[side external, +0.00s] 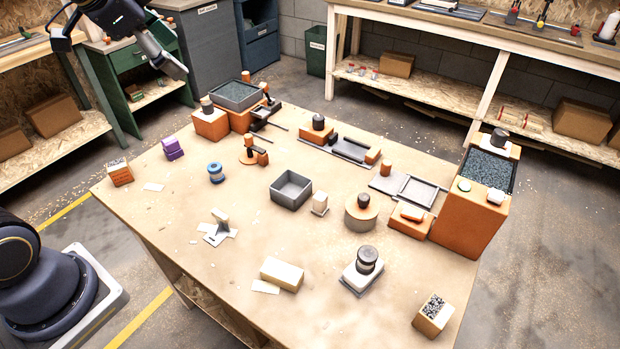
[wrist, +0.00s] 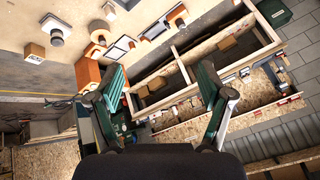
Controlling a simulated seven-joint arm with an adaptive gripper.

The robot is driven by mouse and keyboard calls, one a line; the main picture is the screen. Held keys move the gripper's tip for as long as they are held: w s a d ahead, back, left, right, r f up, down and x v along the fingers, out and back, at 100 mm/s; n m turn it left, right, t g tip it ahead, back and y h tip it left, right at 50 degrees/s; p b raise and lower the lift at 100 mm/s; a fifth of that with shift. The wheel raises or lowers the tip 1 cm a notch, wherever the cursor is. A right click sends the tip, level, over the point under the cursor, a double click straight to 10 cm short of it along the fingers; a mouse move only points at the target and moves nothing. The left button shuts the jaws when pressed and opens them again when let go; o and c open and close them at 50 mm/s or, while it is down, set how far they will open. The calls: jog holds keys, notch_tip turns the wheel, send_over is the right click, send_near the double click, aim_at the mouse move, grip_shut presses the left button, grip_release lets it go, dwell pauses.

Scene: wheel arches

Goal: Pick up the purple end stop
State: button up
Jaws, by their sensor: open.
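The purple end stop (side external: 173,148) is a small stepped block on the left part of the wooden workbench (side external: 240,225) in the side external view. It stands upright and alone. I do not see it in the wrist view. My gripper (wrist: 160,80) is open in the wrist view, its two fingers wide apart with nothing between them. In the side external view my arm is high at the upper left, well above and apart from the end stop.
Near the end stop are an orange box with a filled top (side external: 120,172), a blue spool-like part (side external: 215,173) and orange blocks (side external: 210,122) with a grey tray (side external: 238,95). Bare bench lies in front of it. A tall orange bin (side external: 470,210) stands at the right.

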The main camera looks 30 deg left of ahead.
jog(key=w+a+f, duration=0.3)
jog(key=w+a, duration=0.5)
jog(key=n+g, duration=0.2)
send_over(175, 145)
jog(key=d, duration=0.2)
notch_tip(175, 145, down, 15)
jog(key=s+a+f+n, duration=0.3)
jog(key=s+a+f, duration=0.25)
jog(key=f, duration=0.25)
jog(key=shift+h, duration=0.4)
jog(key=x, duration=1.6)
jog(key=shift+f, duration=0.2)
jog(key=c, duration=1.3)
jog(key=shift+r, duration=0.1)
